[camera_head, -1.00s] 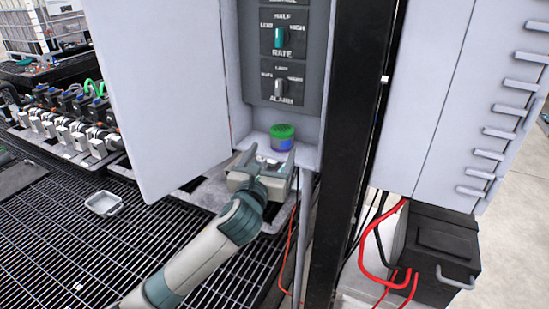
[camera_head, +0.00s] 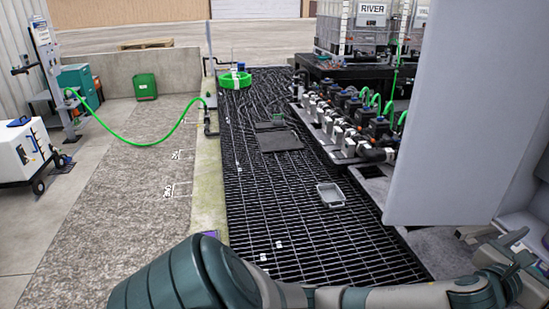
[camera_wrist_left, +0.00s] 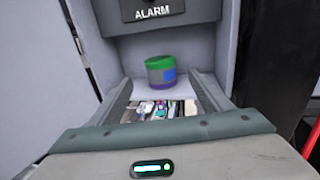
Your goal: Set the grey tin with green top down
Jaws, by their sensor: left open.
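The grey tin with green top (camera_wrist_left: 160,72) stands upright on the cabinet's shelf in the left wrist view, with a blue patch on its side and a purple band at its base. My left gripper (camera_wrist_left: 163,92) is open, its two fingers reaching toward the shelf on either side of the space in front of the tin. The tin appears just beyond the fingertips and is not held. In the head view my left gripper (camera_head: 518,250) is at the right edge by the cabinet, and the tin is out of frame. My right gripper is not in view.
The cabinet door (camera_head: 470,120) hangs open beside my left arm. Small coloured items (camera_wrist_left: 165,110) lie between the fingers, below the tin. A grey tray (camera_head: 331,196) sits on the dark grating (camera_head: 290,215). Pumps and valves (camera_head: 350,120) line its right side.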

